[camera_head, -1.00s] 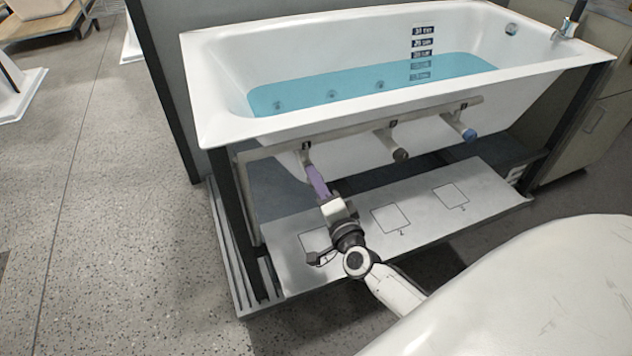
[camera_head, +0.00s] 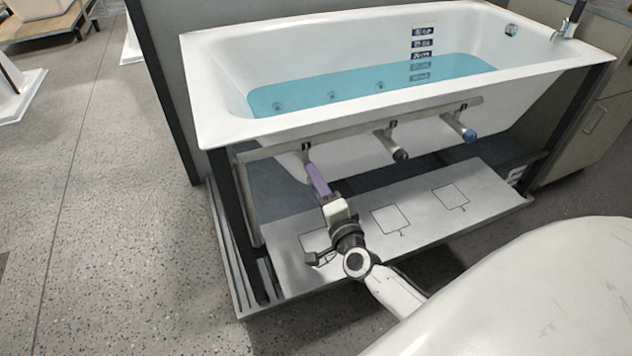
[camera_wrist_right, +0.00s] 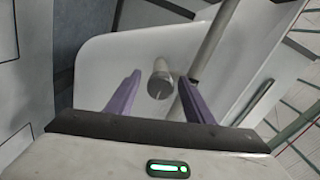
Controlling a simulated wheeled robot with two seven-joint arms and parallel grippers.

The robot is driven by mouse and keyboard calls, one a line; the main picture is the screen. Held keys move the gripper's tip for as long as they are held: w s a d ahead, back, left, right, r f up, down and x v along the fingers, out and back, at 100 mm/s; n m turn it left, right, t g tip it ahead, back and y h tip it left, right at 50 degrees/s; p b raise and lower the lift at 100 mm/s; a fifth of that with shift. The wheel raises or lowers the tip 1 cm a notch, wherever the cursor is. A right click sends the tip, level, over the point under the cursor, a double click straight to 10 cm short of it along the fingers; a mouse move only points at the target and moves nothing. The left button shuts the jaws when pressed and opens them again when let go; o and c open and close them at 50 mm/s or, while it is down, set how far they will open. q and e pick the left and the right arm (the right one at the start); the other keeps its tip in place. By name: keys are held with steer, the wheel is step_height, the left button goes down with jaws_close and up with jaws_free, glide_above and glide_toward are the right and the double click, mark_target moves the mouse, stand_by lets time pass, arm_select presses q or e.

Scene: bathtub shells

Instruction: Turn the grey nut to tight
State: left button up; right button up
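The grey nut (camera_wrist_right: 160,84) is a short grey cylinder on a pipe end under the tub. In the right wrist view it shows between and beyond the purple fingers of my right gripper (camera_wrist_right: 159,79). The fingers are apart, with a visible gap on each side of the nut. In the head view my right gripper (camera_head: 309,167) reaches up to the leftmost pipe outlet, and it hides the nut there. My left gripper is in neither view.
A white bathtub (camera_head: 225,105) holds blue water. A dark nut (camera_head: 400,155) and a blue nut (camera_head: 469,135) sit on outlets to the right along the pipe rail (camera_head: 350,133). A grey platform (camera_head: 420,222) with marked squares lies below.

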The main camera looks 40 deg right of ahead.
steer(key=shift+s, duration=0.1)
steer(key=p+v, duration=0.1)
steer(key=v, duration=0.9)
steer(key=shift+a, duration=0.15)
